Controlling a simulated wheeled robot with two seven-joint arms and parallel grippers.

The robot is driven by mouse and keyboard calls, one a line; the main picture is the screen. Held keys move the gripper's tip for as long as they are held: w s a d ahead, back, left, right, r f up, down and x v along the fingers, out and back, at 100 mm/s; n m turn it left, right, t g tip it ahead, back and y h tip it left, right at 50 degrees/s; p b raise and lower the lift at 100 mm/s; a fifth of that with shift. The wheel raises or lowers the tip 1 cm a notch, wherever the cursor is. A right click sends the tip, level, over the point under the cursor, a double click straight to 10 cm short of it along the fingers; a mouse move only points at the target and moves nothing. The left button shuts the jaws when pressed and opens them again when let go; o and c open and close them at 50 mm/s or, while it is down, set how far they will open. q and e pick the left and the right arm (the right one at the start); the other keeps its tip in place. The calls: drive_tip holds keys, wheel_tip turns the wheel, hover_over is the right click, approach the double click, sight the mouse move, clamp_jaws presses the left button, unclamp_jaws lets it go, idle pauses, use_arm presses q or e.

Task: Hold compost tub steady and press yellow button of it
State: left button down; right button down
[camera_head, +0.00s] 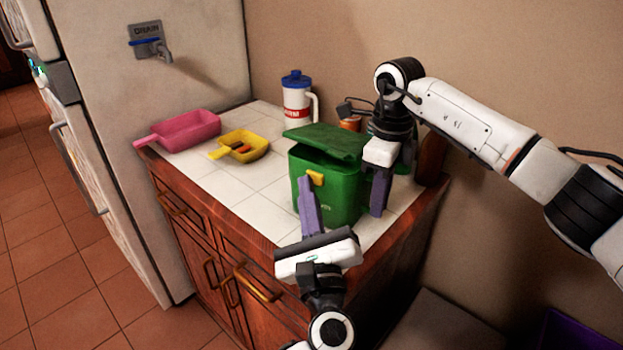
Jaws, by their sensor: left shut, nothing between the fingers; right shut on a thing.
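The green compost tub (340,196) stands upright on the white tiled counter. Its green lid (328,141) is raised and tilted, with a dark gap below it. The yellow button (316,178) is on the tub's front, near the rim. My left gripper (306,182) is shut and empty, its purple fingertips right beside the button; I cannot tell whether they touch it. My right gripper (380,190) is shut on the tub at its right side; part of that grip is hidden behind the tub.
A pink scoop-like tray (187,130) and a yellow one (250,153) with small items lie on the counter's left. A white jug with a blue lid (296,98) stands behind the tub. A wall-side tap (152,43) is on the white unit at left. Tiled counter between is clear.

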use_arm(q)
drive_tip(key=shift+s, duration=0.1)
use_arm(e)
drive_tip(key=shift+a, duration=0.1)
use_arm(q)
drive_tip(key=shift+s+a, duration=0.5)
drive_tip(key=shift+s, duration=0.1)
